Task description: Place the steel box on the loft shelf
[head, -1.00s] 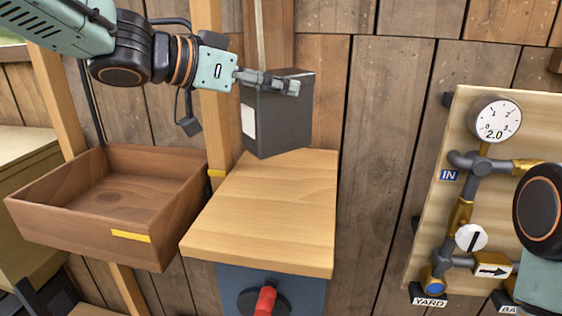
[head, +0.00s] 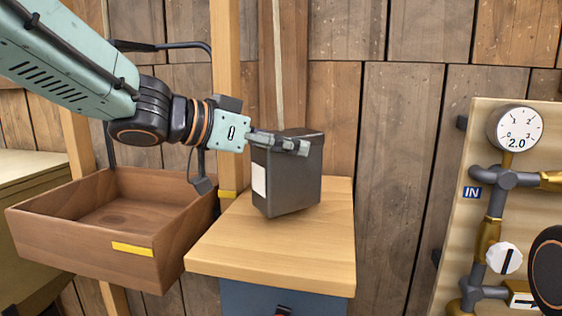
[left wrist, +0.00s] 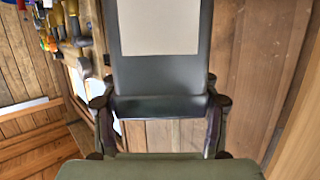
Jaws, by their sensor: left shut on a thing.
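The steel box (head: 292,178) is a dark grey block with a white label on its left face. My left gripper (head: 283,144) is shut on its top part from the left. The box hangs slightly tilted over the light wooden top (head: 285,250) of a blue cabinet; I cannot tell whether its lower edge touches. In the left wrist view the box (left wrist: 160,78) fills the upper middle, with its pale label, between the two fingers. I cannot make out a loft shelf in these frames. My right gripper is out of view.
A brown open wooden tray (head: 105,235) with a yellow strip sits left of the wooden top. A wooden post (head: 228,90) stands behind them. At right is a board with a gauge (head: 515,128) and pipes.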

